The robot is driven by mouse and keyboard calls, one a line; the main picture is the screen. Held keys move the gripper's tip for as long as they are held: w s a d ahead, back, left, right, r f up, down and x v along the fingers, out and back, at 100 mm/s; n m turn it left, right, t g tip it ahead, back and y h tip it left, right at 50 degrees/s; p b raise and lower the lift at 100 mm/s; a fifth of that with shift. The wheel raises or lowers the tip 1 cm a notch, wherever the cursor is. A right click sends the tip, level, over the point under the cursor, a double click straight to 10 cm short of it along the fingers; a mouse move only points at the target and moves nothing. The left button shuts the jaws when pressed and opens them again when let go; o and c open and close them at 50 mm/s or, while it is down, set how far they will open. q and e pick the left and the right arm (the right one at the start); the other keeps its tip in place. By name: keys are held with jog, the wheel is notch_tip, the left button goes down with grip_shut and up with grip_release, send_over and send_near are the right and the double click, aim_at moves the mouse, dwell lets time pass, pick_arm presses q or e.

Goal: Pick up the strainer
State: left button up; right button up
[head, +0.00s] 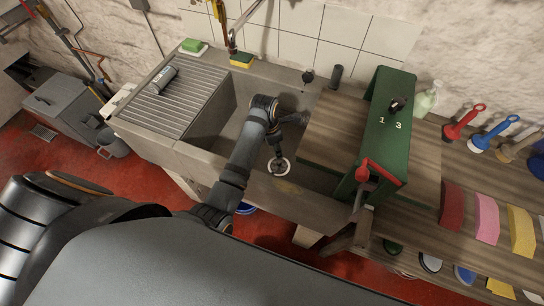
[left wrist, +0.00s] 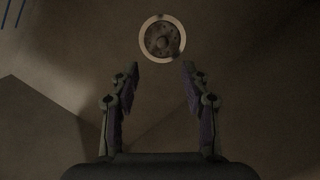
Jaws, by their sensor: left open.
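The strainer is a small round disc with a pale rim and a darker, patterned centre. It lies on the sink floor in the left wrist view (left wrist: 162,40) and shows as a whitish ring in the head view (head: 286,167). My left gripper (left wrist: 160,68) is open and empty. Its two fingers point toward the strainer, which appears just beyond the fingertips, roughly centred between them. In the head view my left arm reaches over the sink's front edge and the gripper hangs down over the strainer, partly covering it. I cannot tell the exact height gap. My right gripper is not in view.
The stone sink (head: 205,155) has walls around the basin and a ribbed drainboard (head: 185,100) with a metallic cylinder (head: 163,78) on it. A wooden board (head: 325,145) and a green box (head: 388,125) stand close on the right. Sponges (head: 241,60) sit on the back ledge.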

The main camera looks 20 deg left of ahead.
pick_arm(q)
send_over(279, 162)
jog(key=f, duration=0.4)
jog(key=shift+s+a+f, duration=0.25)
jog(key=shift+s+f, duration=0.05)
jog(key=shift+f, duration=0.7)
jog(key=f, duration=0.4)
jog(key=shift+w+d+f, duration=0.15)
jog(key=shift+w+d, duration=0.05)
jog(key=shift+w, duration=0.05)
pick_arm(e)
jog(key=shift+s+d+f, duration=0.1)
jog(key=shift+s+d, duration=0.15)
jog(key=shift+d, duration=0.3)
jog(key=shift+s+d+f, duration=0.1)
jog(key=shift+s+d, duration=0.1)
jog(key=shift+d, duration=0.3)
pick_arm(q)
jog(key=shift+c, duration=1.2)
grip_shut()
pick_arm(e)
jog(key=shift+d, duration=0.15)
